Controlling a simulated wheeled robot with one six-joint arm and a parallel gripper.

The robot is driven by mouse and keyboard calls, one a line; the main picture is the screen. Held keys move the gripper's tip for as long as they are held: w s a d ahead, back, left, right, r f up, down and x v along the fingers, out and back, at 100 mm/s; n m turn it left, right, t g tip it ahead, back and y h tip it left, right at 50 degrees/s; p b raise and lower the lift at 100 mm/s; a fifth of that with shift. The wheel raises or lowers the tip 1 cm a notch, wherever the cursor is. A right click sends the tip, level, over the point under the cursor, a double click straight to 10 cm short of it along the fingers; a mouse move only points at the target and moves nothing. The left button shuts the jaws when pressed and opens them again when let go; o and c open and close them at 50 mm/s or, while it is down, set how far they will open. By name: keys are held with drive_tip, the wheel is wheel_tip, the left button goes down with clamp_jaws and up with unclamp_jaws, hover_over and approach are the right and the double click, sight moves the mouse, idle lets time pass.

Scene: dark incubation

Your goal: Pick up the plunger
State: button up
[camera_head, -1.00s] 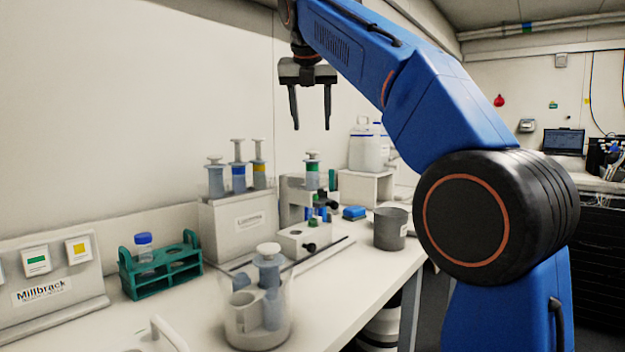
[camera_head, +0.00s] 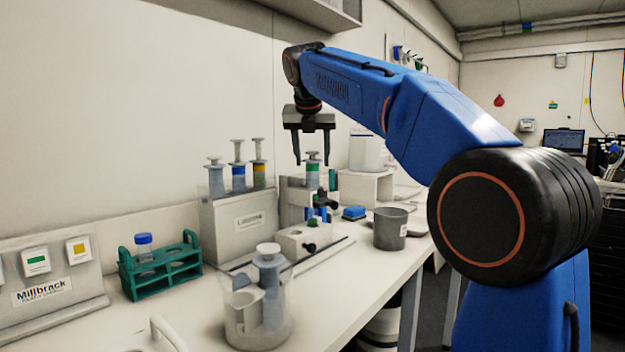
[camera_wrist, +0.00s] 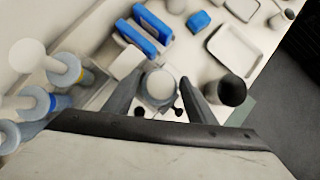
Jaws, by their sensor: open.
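A plunger with a pale round top and a green band (camera_head: 312,168) stands upright in the grey stand. Three more plungers stand in the white box: a grey one (camera_head: 215,178), a blue-banded one (camera_head: 238,178) and a yellow-banded one (camera_head: 259,176). Another grey plunger (camera_head: 269,268) stands in the clear beaker at the front. My gripper (camera_head: 312,162) is open and points down, with its fingertips about level with the green-banded plunger's top. In the wrist view a pale round top (camera_wrist: 160,84) shows between the open fingers, apparently that plunger's. I cannot tell whether the fingers touch it.
The clear beaker (camera_head: 233,322) stands near the bench front. A green rack (camera_head: 165,284) with a blue-capped vial (camera_head: 144,246) stands left. A grey cup (camera_head: 390,230) and a blue block (camera_head: 353,212) are on the right. A white jug (camera_head: 366,150) stands behind. The bench's front edge is mostly clear.

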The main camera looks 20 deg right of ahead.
drive_tip(key=shift+f, duration=0.15)
drive_tip(key=c, duration=1.2)
drive_tip(key=shift+w, duration=0.1)
